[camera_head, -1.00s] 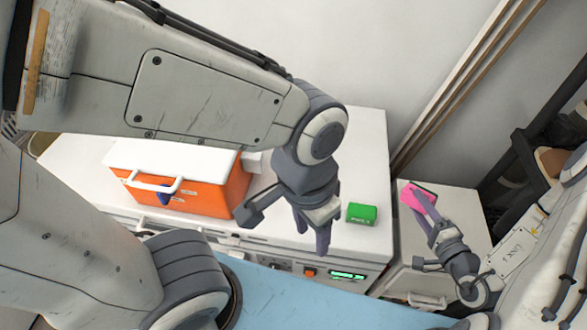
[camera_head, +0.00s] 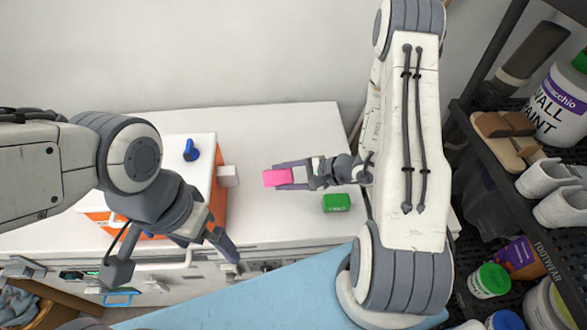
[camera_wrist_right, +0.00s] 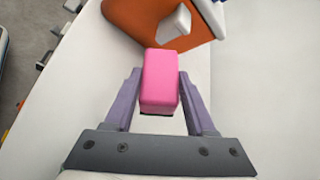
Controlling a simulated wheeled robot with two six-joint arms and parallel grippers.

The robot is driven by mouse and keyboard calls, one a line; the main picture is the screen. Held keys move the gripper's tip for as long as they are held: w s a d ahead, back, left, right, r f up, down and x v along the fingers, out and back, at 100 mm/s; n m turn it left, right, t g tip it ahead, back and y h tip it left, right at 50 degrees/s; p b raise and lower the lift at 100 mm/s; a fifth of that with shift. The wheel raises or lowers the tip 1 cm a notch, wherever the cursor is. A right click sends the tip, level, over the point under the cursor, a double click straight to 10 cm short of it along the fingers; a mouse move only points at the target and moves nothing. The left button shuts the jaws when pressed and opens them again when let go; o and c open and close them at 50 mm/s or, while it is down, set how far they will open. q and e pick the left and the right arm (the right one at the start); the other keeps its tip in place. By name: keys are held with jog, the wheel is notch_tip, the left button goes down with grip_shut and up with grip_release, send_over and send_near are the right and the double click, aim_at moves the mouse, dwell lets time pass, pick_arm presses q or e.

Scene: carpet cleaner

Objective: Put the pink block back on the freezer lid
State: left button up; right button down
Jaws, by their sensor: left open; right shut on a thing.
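The pink block (camera_head: 277,177) is between the fingers of my right gripper (camera_head: 290,176), which is shut on it. They are over the broad white freezer lid (camera_head: 262,128), right of the orange box; I cannot tell if the block touches the lid. In the right wrist view the pink block (camera_wrist_right: 160,82) lies between both fingers, with the orange box (camera_wrist_right: 150,25) just beyond. My left gripper (camera_head: 208,245) is open and empty, near the freezer's front edge. The left arm hides part of the orange box.
The orange box (camera_head: 219,200) with a white top and a blue knob (camera_head: 191,150) stands on the lid's left part. A green block (camera_head: 336,202) lies on the lid near my right arm. A dark shelf with shoes (camera_head: 560,185) and tubs is at the right. Bare lid shows behind the pink block.

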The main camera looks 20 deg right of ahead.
jog(key=m+g+p, duration=0.1)
jog(key=s+r+m+g, duration=0.1)
jog(key=m+p, duration=0.1)
jog(key=shift+s+d+r+g+y+p, duration=0.25)
jog(key=shift+d+r+g+y+p, duration=0.05)
jog(key=shift+d+g+y, duration=0.1)
jog(key=d+m+p, duration=0.1)
jog(key=s+m+g+y, duration=0.1)
jog(key=shift+s+d+m+p, duration=0.1)
jog(key=shift+d+m+p, duration=0.25)
jog(key=shift+d+m, duration=0.05)
jog(key=shift+r, duration=0.1)
jog(key=shift+f+b, duration=6.1)
jog(key=shift+f, duration=0.65)
jog(key=shift+f, duration=0.25)
jog(key=shift+c, duration=0.7)
grip_release()
